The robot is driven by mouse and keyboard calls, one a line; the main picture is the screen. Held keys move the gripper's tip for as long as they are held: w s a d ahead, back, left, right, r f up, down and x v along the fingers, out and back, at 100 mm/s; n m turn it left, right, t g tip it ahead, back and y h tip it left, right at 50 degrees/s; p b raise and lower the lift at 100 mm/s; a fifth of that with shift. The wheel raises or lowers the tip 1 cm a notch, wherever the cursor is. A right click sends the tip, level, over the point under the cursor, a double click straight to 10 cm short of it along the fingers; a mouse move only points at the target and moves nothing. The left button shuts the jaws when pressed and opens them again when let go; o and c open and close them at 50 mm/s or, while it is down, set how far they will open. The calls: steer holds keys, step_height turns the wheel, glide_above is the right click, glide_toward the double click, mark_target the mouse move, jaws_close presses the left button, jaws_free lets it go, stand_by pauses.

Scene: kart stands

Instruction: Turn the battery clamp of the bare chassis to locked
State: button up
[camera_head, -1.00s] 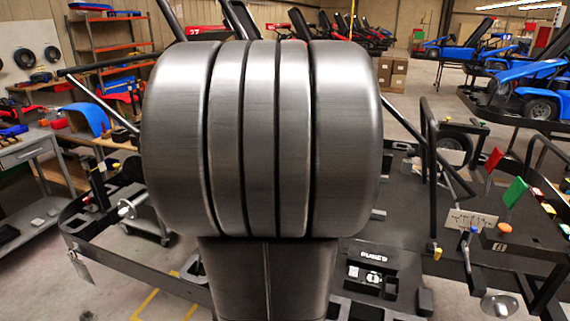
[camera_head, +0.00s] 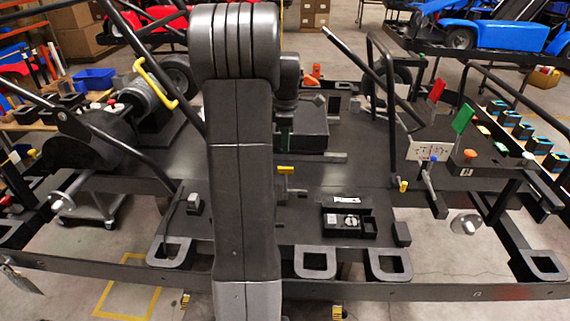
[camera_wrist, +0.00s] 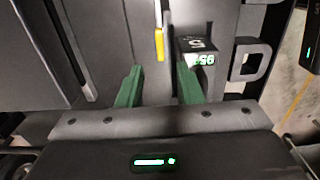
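On the bare black chassis (camera_head: 370,172), a small lever with a yellow handle (camera_head: 286,170) shows just right of my arm in the head view; it looks like the battery clamp. In the wrist view, a yellow lever (camera_wrist: 159,44) stands ahead of my gripper (camera_wrist: 159,86), near the middle, beside a black box with white and green markings (camera_wrist: 205,55). My gripper's two green fingers are apart with nothing between them. The yellow lever is beyond the fingertips, not touched. In the head view my arm hides part of the deck and most of the gripper.
A fuse box (camera_head: 348,222) with a round dial sits on the deck to the right. A motor with a yellow handle (camera_head: 155,84) is at the left. Bent tubes (camera_head: 390,100) rise from the chassis.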

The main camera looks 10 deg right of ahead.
mark_target(286, 167)
step_height(286, 167, down, 9)
steer(key=shift+f+p, duration=0.1)
steer(key=shift+p, duration=0.4)
jaws_close()
